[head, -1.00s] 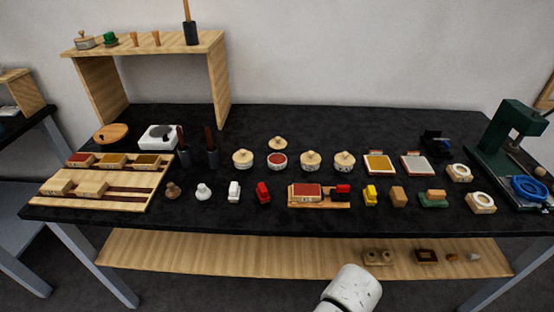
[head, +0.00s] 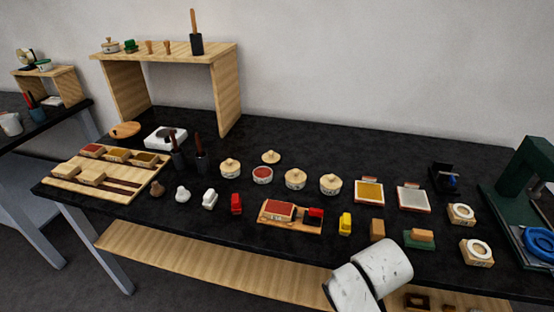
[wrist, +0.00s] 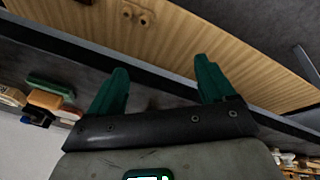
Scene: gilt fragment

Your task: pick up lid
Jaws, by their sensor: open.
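A loose pale wooden lid with a small knob (head: 271,157) lies on the black table in the head view, just behind an open jar of red stuff (head: 262,174). Three similar jars stand close by with lids on: one at left (head: 230,168) and two at right, the nearer (head: 296,179) and the farther (head: 331,184). My gripper (wrist: 160,85) shows in the wrist view with two green fingers spread wide and nothing between them. It is by the table's front edge and the lower shelf, away from the lid. The loose lid is not visible in the wrist view.
A wooden tray (head: 128,187) lies at left, a green press (head: 525,185) stands at right. A wooden riser (head: 225,90) stands behind. The back middle is clear.

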